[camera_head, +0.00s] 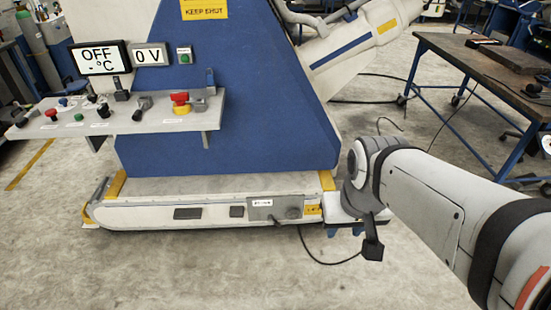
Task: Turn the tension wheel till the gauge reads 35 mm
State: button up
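I cannot make out a tension wheel or a millimetre gauge in this view. A large blue and white machine (235,110) fills the middle. Its displays read "OFF -°C" (100,58) and "0 V" (148,54). My arm reaches in from the right and bends down beside the machine's right base corner. A dark piece at its end, which seems to be part of my gripper (372,248), hangs above the floor. The fingers cannot be told apart, and nothing is seen held.
A control shelf (135,122) with knobs, levers and a red button on a yellow base (180,102) juts out at the left. A workbench (480,60) stands at the back right. A black cable (325,262) lies on the floor. The front floor is clear.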

aim_at(292, 212)
jog(key=z, duration=0.05)
jog(key=i, duration=1)
jog(key=u, duration=0.05)
